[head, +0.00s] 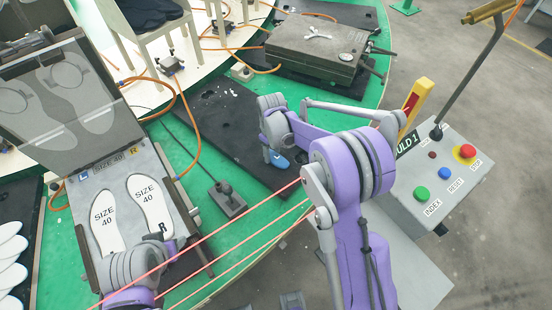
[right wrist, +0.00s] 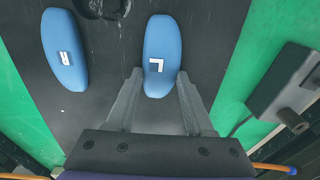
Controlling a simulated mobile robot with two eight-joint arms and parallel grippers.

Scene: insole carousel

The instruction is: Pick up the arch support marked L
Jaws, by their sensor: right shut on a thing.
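The blue arch support marked L (right wrist: 163,45) is a long rounded piece with a white label, upper middle in the right wrist view. My right gripper (right wrist: 160,88) has its two grey fingers on either side of its near end and is shut on it. The piece lies at the dark plate, and I cannot tell whether it is lifted. In the head view a blue piece (head: 279,161) shows beside my right gripper (head: 268,156), partly hidden. My left arm shows at the lower left, but its fingers do not.
A second blue arch support (right wrist: 65,55) lies to the left, its label hard to read. The dark plate (head: 205,105) sits on the green carousel. An open mould with two insoles (head: 103,215) stands at left, a closed mould (head: 315,45) behind, a control box (head: 455,200) at right.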

